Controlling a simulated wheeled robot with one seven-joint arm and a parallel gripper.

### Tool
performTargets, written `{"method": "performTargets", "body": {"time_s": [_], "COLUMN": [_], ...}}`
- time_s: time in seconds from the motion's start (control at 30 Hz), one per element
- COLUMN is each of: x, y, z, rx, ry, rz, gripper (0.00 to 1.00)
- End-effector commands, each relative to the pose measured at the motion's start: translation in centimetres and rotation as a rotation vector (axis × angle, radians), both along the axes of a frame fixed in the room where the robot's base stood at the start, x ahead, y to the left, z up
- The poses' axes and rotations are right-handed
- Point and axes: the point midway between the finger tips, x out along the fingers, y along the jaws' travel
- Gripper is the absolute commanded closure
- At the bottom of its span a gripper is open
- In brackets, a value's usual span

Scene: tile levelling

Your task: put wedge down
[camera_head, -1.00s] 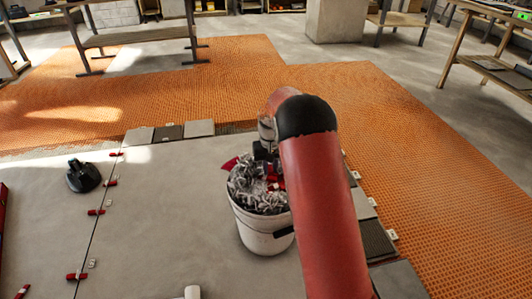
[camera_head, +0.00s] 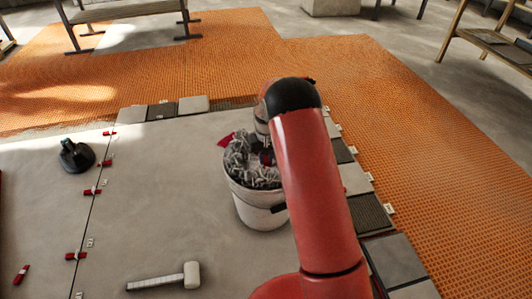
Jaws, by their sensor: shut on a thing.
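My red arm reaches over a white bucket (camera_head: 259,213) that stands on the large grey tiles. The bucket is heaped with grey clips (camera_head: 240,160). A red piece (camera_head: 227,139), perhaps a wedge, shows at its back left edge. My gripper (camera_head: 266,157) is low over the right part of the heap and mostly hidden behind my arm. It is shut on the wedge, a small dark red patch by the fingers; whether the wedge touches the heap cannot be told. Other red wedges (camera_head: 92,191) sit along the tile joint at left.
A white mallet (camera_head: 190,275) lies on the tile in front of the bucket. A black suction cup (camera_head: 76,155) stands at left. Small tile pieces (camera_head: 374,212) line the right edge, with orange matting (camera_head: 440,150) beyond. The tile between joint and bucket is clear.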

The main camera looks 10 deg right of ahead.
Motion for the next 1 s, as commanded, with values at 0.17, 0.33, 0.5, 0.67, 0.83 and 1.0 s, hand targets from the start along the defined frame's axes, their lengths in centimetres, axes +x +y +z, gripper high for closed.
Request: {"method": "performTargets", "body": {"time_s": [0.17, 0.33, 0.5, 0.67, 0.83, 1.0], "x": [0.0, 0.0, 0.0, 0.0, 0.0, 0.0], "y": [0.0, 0.0, 0.0, 0.0, 0.0, 0.0], "z": [-1.6, -2.0, -2.0, -2.0, -2.0, -2.0], "rx": [0.0, 0.0, 0.0, 0.0, 0.0, 0.0], "ry": [-0.001, -0.002, -0.002, -0.001, -0.001, -0.001], "rz": [0.0, 0.0, 0.0, 0.0, 0.0, 0.0], "gripper": [1.0, 1.0, 1.0, 0.75, 0.56, 0.56]}}
